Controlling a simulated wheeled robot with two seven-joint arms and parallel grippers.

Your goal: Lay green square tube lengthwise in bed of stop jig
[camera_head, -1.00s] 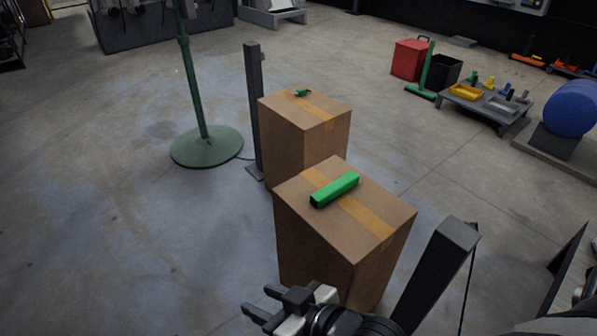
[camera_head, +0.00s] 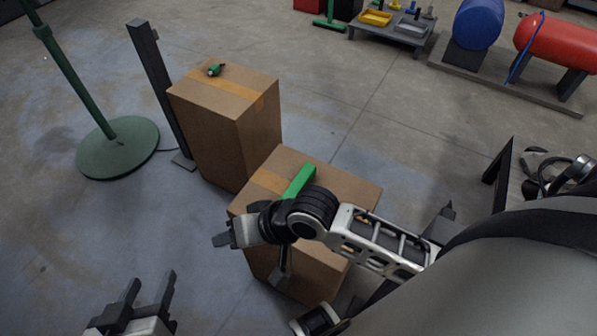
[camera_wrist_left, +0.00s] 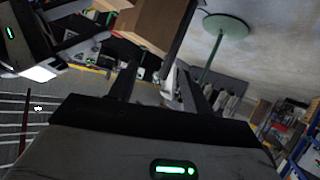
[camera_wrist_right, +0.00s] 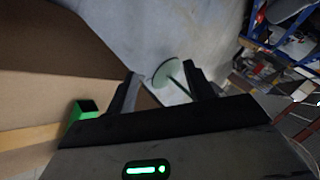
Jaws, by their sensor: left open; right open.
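The green square tube (camera_head: 299,183) lies on top of the near cardboard box (camera_head: 342,186). My right arm covers its near end in the head view. In the right wrist view the tube's open end (camera_wrist_right: 84,110) shows on the box, left of the fingers and apart from them. My right gripper (camera_wrist_right: 163,90) is open and empty; in the head view it hangs by the near box's left edge. My left gripper (camera_head: 150,288) is open and empty at the lower left, over the floor. I cannot make out the stop jig in any view.
A second cardboard box (camera_head: 219,112) stands behind, with a small green item (camera_head: 215,69) on top. A dark post (camera_head: 158,85) and a green round-based stand (camera_head: 117,148) are to its left. A grey low table (camera_head: 400,32) stands farther back.

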